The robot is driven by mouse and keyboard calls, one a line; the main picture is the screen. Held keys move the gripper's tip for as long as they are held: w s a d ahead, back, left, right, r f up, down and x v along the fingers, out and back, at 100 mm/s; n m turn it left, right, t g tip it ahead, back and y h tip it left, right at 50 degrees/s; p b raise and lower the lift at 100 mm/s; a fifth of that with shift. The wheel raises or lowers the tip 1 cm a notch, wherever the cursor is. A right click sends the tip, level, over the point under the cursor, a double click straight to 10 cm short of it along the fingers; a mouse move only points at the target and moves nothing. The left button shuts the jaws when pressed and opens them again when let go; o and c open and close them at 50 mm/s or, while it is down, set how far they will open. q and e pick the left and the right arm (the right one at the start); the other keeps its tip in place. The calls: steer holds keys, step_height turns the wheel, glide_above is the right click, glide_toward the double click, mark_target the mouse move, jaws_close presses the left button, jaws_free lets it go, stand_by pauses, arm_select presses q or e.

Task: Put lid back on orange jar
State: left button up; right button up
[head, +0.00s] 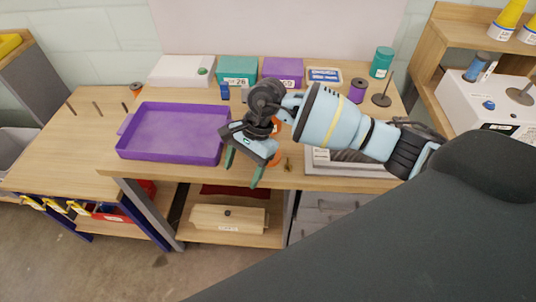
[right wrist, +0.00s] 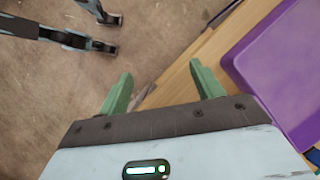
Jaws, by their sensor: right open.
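In the head view, an orange object (head: 275,158) shows in part on the workbench, just right of my right gripper. My wrist hides most of it, so I cannot tell whether it is the jar or its lid. More orange shows above it, beside the wrist. My right gripper (head: 243,174) is open and empty, with its green fingers over the front edge of the bench. In the right wrist view, the fingers (right wrist: 160,72) are spread with nothing between them, above the bench edge and floor. My left gripper is not in the head view.
A purple tray (head: 122,145) lies left of the gripper. A small brownish item (head: 288,164) stands near the bench's front edge. Teal (head: 237,68) and purple (head: 283,68) boxes line the back, with a teal jar (head: 381,62) at back right. The bench left of the tray is mostly clear.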

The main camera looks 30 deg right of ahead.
mark_target(277, 157)
steer(key=w+d+r+h, duration=0.1)
steer(key=d, duration=0.2)
steer(key=w+d+r+n+t+h, duration=0.1)
steer(key=w+d+h, duration=0.1)
steer(key=d, duration=0.1)
steer(key=w+d+r+h, duration=0.1)
steer(key=w+d+r, duration=0.1)
steer(key=d, duration=0.2)
steer(key=shift+w+h, duration=0.1)
steer(key=shift+h, duration=0.3)
steer(key=shift+a, duration=0.1)
steer(key=shift+f, duration=1.3)
steer(key=shift+f, duration=2.6)
